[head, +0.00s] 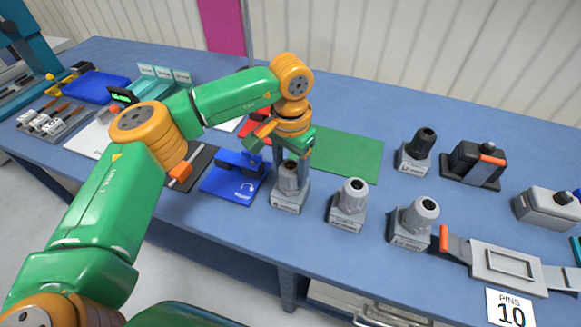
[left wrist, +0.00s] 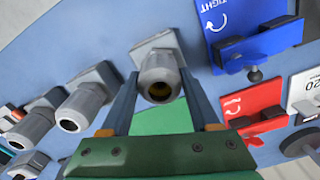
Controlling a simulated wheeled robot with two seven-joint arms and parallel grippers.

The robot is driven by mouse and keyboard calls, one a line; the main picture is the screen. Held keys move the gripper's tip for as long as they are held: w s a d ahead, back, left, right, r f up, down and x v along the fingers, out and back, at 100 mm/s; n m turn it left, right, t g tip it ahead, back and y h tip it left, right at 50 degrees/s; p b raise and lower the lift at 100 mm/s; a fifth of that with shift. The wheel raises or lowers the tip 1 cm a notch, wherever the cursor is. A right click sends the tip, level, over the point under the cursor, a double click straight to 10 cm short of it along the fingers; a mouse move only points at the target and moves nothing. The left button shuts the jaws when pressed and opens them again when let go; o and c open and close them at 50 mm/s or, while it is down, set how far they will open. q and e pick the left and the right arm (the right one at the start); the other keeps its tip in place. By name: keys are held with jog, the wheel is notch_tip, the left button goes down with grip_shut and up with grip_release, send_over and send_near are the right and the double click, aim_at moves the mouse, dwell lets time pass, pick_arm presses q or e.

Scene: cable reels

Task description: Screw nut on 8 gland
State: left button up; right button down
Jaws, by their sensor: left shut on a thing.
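Three grey cable glands stand in a row on square grey blocks along the front of the blue table. My left gripper (head: 291,160) points down over the leftmost gland (head: 289,198). Its fingers are shut on the grey nut of that gland. In the left wrist view the gripper (left wrist: 163,95) has the round, hollow nut (left wrist: 158,78) between its two fingers, with the block (left wrist: 157,45) beyond it. The middle gland (head: 350,198) and the right gland (head: 414,220) stand free. The block labels are too small to read. My right gripper is not in view.
A blue mat (head: 228,190) marked TIGHT in the wrist view lies left of the held gland. A red mat (left wrist: 250,105) and a green mat (head: 345,155) lie behind. A black-topped gland (head: 417,148) and connector housings (head: 475,163) stand right. A "PINS 10" card (head: 510,308) is at the front.

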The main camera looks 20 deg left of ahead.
pick_arm(q)
jog(key=o, duration=1.2)
